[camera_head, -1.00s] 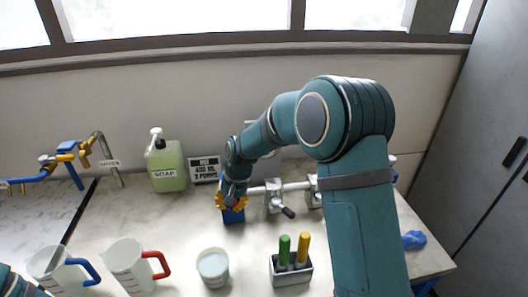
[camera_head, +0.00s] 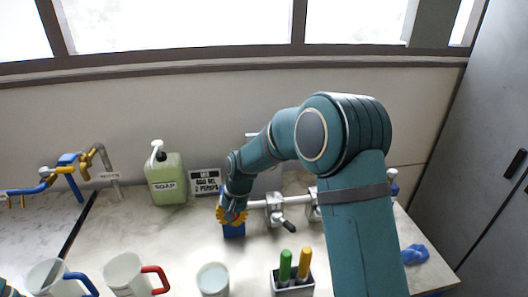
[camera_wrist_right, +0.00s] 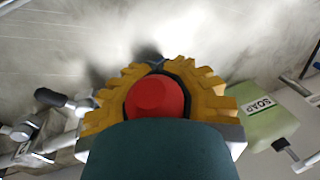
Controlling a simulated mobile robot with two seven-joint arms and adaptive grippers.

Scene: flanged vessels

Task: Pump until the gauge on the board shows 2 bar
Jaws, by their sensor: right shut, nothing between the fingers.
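A blue block-shaped body (camera_head: 234,231), which looks like the pump, stands on the worktop at the end of a white pipe. My right gripper (camera_head: 232,215) is over its top with the fingers pointing down. In the right wrist view a round red knob (camera_wrist_right: 156,97) shows framed by the yellow fingers of my right gripper (camera_wrist_right: 158,75). The gripper is shut and holds nothing; whether it touches the knob I cannot tell. No gauge or dial shows; my right arm covers much of the area behind it. My left gripper is out of view.
The pipe carries valves with a dark handle (camera_head: 288,225). Jugs (camera_head: 125,275), a white cup (camera_head: 212,280) and a holder with green and yellow handles (camera_head: 293,279) stand in front. A blue cloth (camera_head: 415,254) lies right.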

